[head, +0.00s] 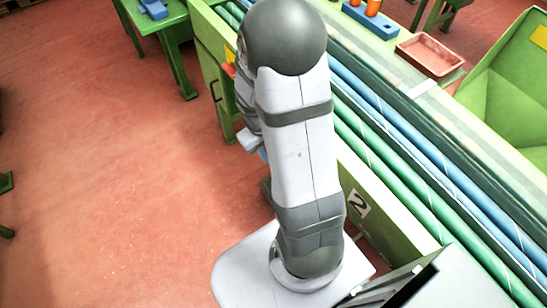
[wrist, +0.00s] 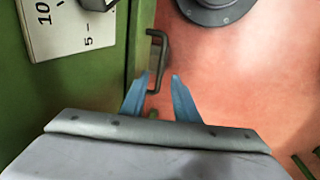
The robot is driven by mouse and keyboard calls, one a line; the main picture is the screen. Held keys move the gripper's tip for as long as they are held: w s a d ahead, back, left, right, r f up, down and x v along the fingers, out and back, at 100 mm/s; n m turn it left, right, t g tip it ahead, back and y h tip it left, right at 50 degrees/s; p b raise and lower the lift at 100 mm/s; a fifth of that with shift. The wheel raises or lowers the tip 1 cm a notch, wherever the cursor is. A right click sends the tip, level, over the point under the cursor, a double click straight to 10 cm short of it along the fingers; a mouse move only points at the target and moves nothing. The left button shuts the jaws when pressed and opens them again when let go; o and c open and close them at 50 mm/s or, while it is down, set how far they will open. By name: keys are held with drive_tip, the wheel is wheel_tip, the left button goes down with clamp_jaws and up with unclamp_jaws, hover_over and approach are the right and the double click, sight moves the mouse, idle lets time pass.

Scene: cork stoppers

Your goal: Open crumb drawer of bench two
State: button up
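In the wrist view a dark bow-shaped handle (wrist: 163,47) stands out from the right edge of a green bench panel (wrist: 75,85). My gripper (wrist: 159,75) is open, its two blue fingers apart with the handle's lower part between their tips. I cannot tell whether either finger touches it. In the head view bench two (head: 385,227), green with a "2" plate (head: 357,203), runs behind my arm. A dark handle also shows on green further left in the head view (head: 214,90); I cannot tell whether it is the same one. My arm hides most of the bench front there.
A white scale plate (wrist: 75,28) with "10" and "5" is on the green panel. Blue and green tubes (head: 390,140) run along the bench. A red tray (head: 430,54) and green bin (head: 510,85) are at the right. The red floor (head: 100,170) at left is mostly clear.

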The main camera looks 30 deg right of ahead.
drive_tip(key=shift+d+f+b, duration=0.2)
drive_tip(key=shift+f+b, duration=0.05)
drive_tip(key=shift+f, duration=0.9)
drive_tip(key=shift+d+f+b, duration=0.2)
drive_tip(key=shift+f, duration=0.9)
drive_tip(key=shift+c, duration=0.7)
clamp_jaws()
